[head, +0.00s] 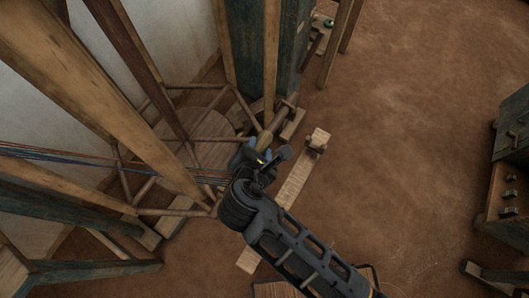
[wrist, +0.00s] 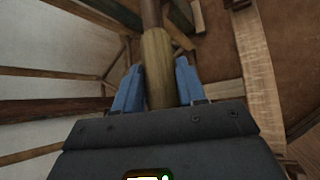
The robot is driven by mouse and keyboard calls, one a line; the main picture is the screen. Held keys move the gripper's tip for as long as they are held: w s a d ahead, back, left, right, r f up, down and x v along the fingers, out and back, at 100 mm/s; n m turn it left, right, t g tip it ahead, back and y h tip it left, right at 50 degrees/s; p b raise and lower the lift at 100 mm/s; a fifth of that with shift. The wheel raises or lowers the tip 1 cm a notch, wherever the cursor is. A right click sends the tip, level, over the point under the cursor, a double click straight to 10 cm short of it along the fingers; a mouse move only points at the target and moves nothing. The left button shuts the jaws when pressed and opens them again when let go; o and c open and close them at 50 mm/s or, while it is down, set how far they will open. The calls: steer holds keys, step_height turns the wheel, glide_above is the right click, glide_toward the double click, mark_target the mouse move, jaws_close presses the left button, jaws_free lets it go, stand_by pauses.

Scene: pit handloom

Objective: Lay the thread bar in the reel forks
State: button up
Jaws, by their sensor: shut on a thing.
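My gripper (wrist: 158,88) has two blue fingers, one on each side of a round wooden bar, which I take to be the thread bar (wrist: 157,58). They are shut on its thicker, lighter section; a darker, thinner part runs on toward the top of the wrist view. In the head view my gripper (head: 250,154) is low beside the reel, and the bar (head: 266,138) shows only a little past the fingers. The reel (head: 168,88) is a many-sided frame of wooden sticks to the left. I cannot clearly make out the forks; a small wooden block (head: 318,140) stands on a plank end.
A pale plank (head: 293,187) lies on the floor right of my gripper. Thick loom beams (head: 75,75) and dark threads (head: 60,157) cross the left. A dark green post (head: 285,45) rises behind. A cabinet (head: 508,190) stands at the right edge. The brown floor (head: 410,120) between is clear.

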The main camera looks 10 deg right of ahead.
steer(key=shift+w+a+f+b, duration=0.15)
steer(key=shift+w+a+b, duration=0.4)
steer(key=shift+a, duration=0.1)
steer(key=shift+f+b, duration=1.15)
steer(key=shift+f, duration=1.2)
steer(key=o, duration=1.3)
steer(key=shift+s, duration=0.1)
